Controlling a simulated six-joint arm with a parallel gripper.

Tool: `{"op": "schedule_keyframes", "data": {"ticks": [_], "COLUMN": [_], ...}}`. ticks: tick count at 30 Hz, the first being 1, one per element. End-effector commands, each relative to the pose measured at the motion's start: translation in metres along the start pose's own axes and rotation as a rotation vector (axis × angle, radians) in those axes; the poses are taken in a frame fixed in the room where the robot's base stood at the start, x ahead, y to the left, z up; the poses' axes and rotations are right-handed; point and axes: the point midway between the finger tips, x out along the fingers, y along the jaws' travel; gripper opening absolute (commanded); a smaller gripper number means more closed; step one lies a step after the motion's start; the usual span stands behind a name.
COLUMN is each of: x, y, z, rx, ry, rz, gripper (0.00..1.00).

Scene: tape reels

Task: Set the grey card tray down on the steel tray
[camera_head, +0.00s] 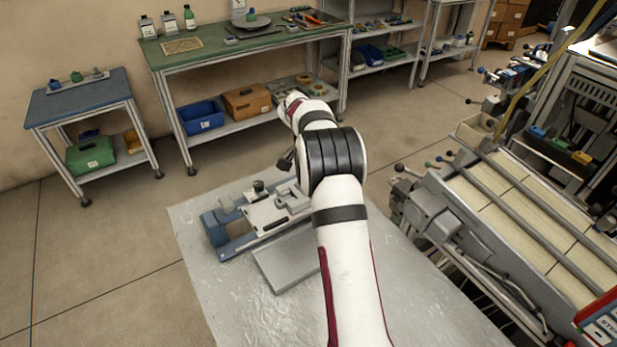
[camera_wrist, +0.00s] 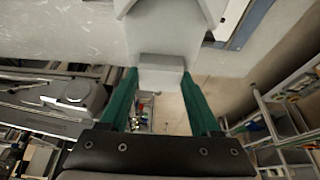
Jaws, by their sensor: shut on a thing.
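My gripper (camera_wrist: 160,76) shows in the wrist view, with its two green fingers shut on a grey block. I take this block to be part of the grey card tray (camera_wrist: 162,64). A wider grey surface lies beyond the block; I cannot tell where one ends and the other begins. In the head view my arm hides the fingers and what they hold. A flat grey slab (camera_head: 286,262), which looks like the steel tray, lies on the pale table beside a blue-based fixture. Its right part is hidden behind my arm.
The blue-based fixture (camera_head: 226,232) with a grey top stands just behind the slab. The pale table (camera_head: 215,300) is bare at front left. A roller conveyor machine (camera_head: 520,215) stands to the right. A green-topped bench (camera_head: 240,45) and a small blue-topped table (camera_head: 78,98) stand behind.

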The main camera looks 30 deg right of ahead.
Motion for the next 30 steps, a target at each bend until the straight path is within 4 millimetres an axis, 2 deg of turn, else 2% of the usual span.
{"op": "schedule_keyframes", "data": {"ticks": [3,8,10,15,21,24,27,30], "x": [-0.005,-0.008,-0.007,-0.006,-0.004,-0.004,-0.004,0.000], "y": [0.013,0.031,0.044,0.089,0.146,0.164,0.172,0.167], "z": [-0.013,-0.020,-0.021,-0.018,-0.002,0.005,0.010,0.018], "rx": [0.001,-0.001,0.000,0.000,-0.003,-0.003,-0.003,-0.007], "ry": [0.000,0.005,0.010,0.019,0.011,0.005,0.001,-0.002], "rz": [0.000,0.003,0.006,0.009,0.003,0.000,-0.002,-0.003], "gripper": [0.00,0.00,0.00,0.00,0.00,0.00,0.00,0.00]}}
